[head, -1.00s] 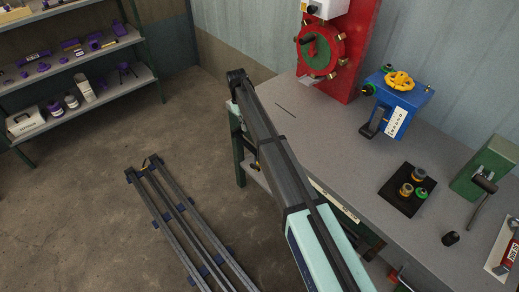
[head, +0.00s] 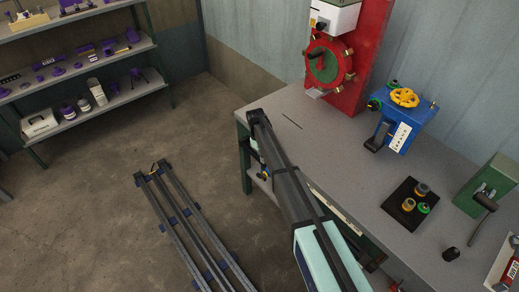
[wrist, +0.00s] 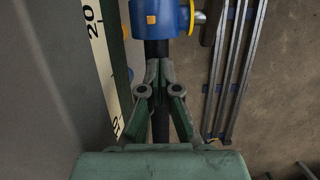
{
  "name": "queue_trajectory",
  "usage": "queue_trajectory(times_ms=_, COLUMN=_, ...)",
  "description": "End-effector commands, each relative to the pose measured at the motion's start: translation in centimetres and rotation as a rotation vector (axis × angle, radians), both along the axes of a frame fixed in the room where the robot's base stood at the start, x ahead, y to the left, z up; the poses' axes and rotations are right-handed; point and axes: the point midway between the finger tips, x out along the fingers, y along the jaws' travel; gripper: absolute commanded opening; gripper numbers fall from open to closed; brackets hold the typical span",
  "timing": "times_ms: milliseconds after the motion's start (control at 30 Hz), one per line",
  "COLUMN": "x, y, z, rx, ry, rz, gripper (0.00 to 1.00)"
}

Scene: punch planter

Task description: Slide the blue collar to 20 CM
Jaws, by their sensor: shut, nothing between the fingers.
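In the wrist view the blue collar (wrist: 160,18) has an orange square on its face and a yellow rim on its right side. It sits around a dark rod (wrist: 155,47), and its top is cut off by the frame. A cream scale (wrist: 97,40) runs along the left, with "20" beside the collar's height in the picture and "10" lower down. My gripper (wrist: 159,66) is shut and empty over the rod, just below the collar in the picture. I cannot tell whether it touches the collar. In the head view my arm hides most of this area.
The grey workbench (head: 330,160) holds a red machine (head: 371,50), a blue valve box (head: 402,125), a black tray (head: 400,211) and a green block (head: 482,190). Rails (head: 198,230) lie on the floor to the left. A shelf (head: 95,68) stands at the back left.

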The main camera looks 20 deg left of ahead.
Motion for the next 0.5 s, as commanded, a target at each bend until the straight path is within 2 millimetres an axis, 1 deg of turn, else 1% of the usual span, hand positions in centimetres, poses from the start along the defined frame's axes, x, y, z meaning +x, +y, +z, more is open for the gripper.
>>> queue_trajectory(times_ms=33, x=-0.43, y=-0.6, z=0.22, rx=0.0, ry=0.0, rz=0.0, gripper=0.0)
queue_trajectory(times_ms=200, x=-0.77, y=-1.33, z=0.04, rx=0.001, ry=-0.001, rz=0.0, gripper=0.0)
queue_trajectory(times_ms=500, x=-0.76, y=-1.39, z=-0.03, rx=0.0, ry=-0.001, rz=0.0, gripper=0.0)
